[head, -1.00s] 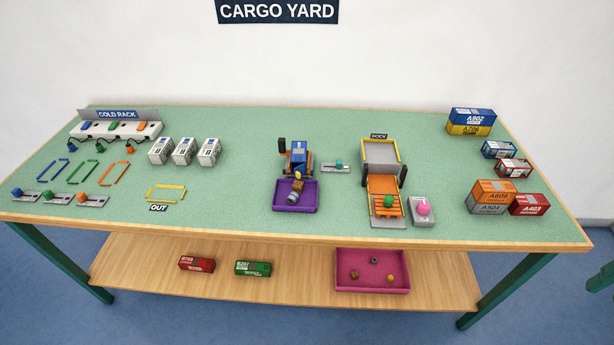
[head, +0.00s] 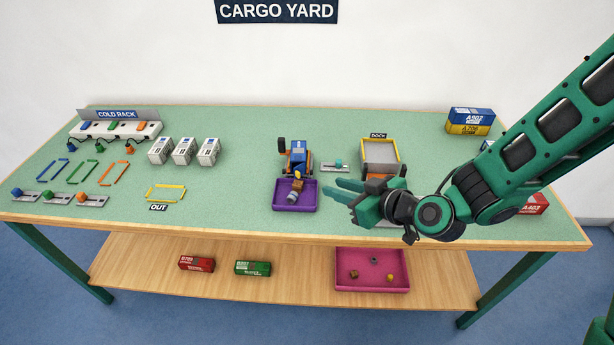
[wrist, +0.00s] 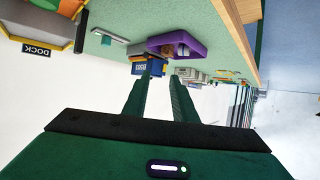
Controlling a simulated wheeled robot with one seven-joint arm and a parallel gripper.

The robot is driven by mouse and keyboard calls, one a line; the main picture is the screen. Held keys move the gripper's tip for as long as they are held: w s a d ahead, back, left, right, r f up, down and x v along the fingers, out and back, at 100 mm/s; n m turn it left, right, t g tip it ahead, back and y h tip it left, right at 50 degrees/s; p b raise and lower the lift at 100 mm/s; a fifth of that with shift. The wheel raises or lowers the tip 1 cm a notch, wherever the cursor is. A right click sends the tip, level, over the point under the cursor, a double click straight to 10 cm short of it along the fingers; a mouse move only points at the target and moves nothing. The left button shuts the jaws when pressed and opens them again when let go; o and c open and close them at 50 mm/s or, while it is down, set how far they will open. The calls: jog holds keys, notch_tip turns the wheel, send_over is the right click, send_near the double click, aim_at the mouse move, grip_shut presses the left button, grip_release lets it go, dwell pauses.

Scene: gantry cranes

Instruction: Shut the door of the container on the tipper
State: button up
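The tipper (head: 283,147) stands near the middle of the table, its blue container (head: 298,158) on it with the front end towards the purple tray (head: 281,206). A small yellow part shows at that end; the door itself is too small to make out. Brown and grey items lie at the tray's back. My gripper (head: 335,190) is open and empty, to the right of the tray and apart from it, fingers pointing left. In the wrist view, upside down, the blue container (wrist: 149,68) and purple tray (wrist: 177,42) show beyond the spread fingers (wrist: 161,82).
A grey sliding control with a teal knob (head: 339,163) sits between tipper and dock (head: 379,152). White containers (head: 184,151) stand to the left. The table between them and the tipper is clear.

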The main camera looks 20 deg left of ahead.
aim_at(301, 172)
jog(key=shift+y, duration=0.3)
jog(key=x, duration=0.7)
jog(key=a+r+x, duration=0.1)
jog(key=x, duration=0.3)
jog(key=shift+s+a+f, duration=0.15)
jog(key=shift+a+f, duration=0.05)
jog(key=shift+a, duration=0.05)
jog(key=shift+c, duration=0.6)
